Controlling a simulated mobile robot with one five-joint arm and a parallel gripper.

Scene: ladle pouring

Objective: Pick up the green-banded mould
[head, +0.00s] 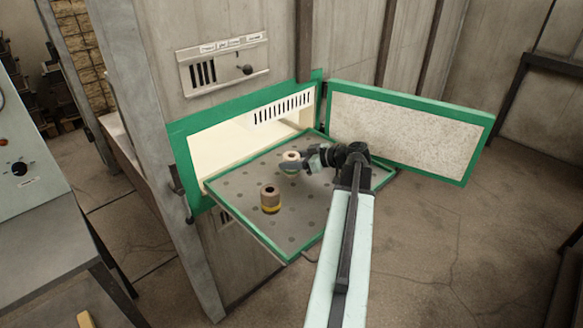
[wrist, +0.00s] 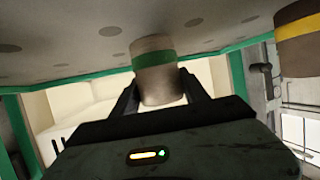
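The green-banded mould (head: 290,157) is a beige cylinder with a green band, standing on the perforated grey tray (head: 235,185) with green edges. In the wrist view the picture is turned over, and the green-banded mould (wrist: 158,72) stands between the two dark fingers of my gripper (wrist: 158,84). The fingertips lie right along its two sides; whether they press on it I cannot tell. In the head view my gripper (head: 303,160) reaches the mould from the right. The mould's far side is hidden.
A yellow-banded mould (head: 270,198) stands on the tray nearer the front; it shows at the wrist view's right edge (wrist: 299,40). Behind the tray is the kiln's lit opening (head: 225,143). Its open green-framed door (head: 405,130) stands to the right, behind my arm.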

